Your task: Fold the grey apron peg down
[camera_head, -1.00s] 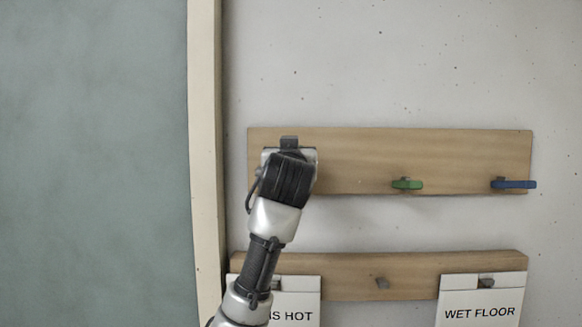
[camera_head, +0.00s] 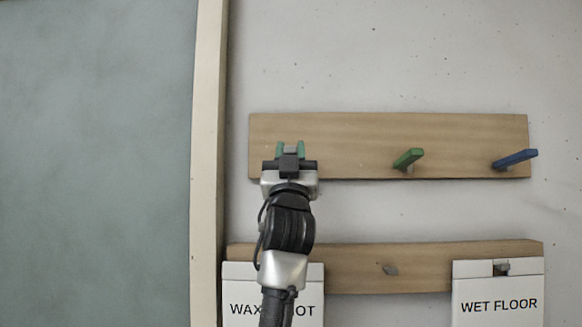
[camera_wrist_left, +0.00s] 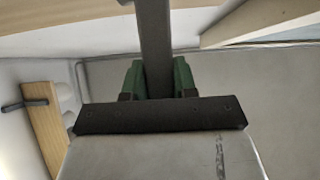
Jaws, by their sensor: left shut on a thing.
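The grey apron peg (camera_head: 289,164) is at the left end of the upper wooden board (camera_head: 345,145). My left gripper (camera_head: 290,152) is at this peg, its green fingertips on either side of it. In the left wrist view the peg (camera_wrist_left: 155,40) shows as a long dark grey bar running down between the two green fingers of the gripper (camera_wrist_left: 158,80), which is shut on it. Where the peg joins the board is hard to make out behind the gripper. My right gripper is not in view.
A green peg (camera_head: 408,158) and a blue peg (camera_head: 515,159) stick out of the same board to the right. A lower board (camera_head: 420,270) carries a small grey peg (camera_head: 390,270) and two white signs, one reading WET FLOOR (camera_head: 498,306). A pale upright trim (camera_head: 209,150) stands at left.

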